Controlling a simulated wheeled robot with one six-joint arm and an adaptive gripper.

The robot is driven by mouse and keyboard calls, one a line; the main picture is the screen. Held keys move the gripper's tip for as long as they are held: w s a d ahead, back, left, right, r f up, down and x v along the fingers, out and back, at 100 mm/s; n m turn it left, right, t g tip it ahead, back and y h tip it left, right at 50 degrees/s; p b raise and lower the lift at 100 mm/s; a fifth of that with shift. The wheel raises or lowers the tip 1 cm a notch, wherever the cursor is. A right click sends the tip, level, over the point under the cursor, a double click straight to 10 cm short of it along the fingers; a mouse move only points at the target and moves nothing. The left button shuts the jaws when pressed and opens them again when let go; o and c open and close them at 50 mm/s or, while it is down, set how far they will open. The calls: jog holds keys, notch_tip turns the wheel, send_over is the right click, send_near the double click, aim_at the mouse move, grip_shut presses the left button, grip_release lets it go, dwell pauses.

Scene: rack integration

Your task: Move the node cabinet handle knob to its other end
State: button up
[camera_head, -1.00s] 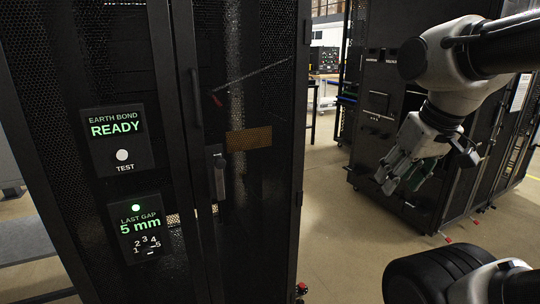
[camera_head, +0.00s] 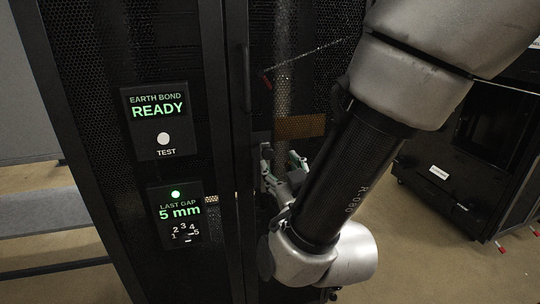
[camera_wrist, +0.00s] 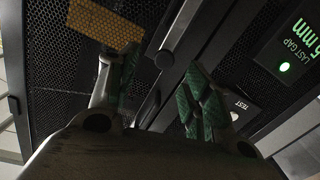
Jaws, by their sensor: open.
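The cabinet handle (camera_wrist: 182,25) is a dark bar with a lighter edge on the mesh door in the wrist view. A small dark rounded end, possibly the knob (camera_wrist: 164,60), shows at its lower tip. My gripper (camera_wrist: 162,62) is open, with a green-padded finger on either side of that end; I cannot tell whether it touches. In the head view my gripper (camera_head: 280,156) is at the door's handle area, reaching in from the right. My arm and fingers hide most of the handle there.
Left of the handle, the cabinet bears an earth bond panel (camera_head: 160,122) reading READY and a last gap panel (camera_head: 181,214) reading 5 mm. A brown plate (camera_head: 299,127) is on the door. Another black cabinet (camera_head: 449,190) stands at right, with open floor between.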

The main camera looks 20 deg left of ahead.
aim_at(269, 154)
jog(key=x, duration=0.7)
jog(key=shift+s+a+r, duration=0.1)
jog(key=shift+a+r, duration=0.05)
jog(key=shift+a, duration=0.3)
grip_shut()
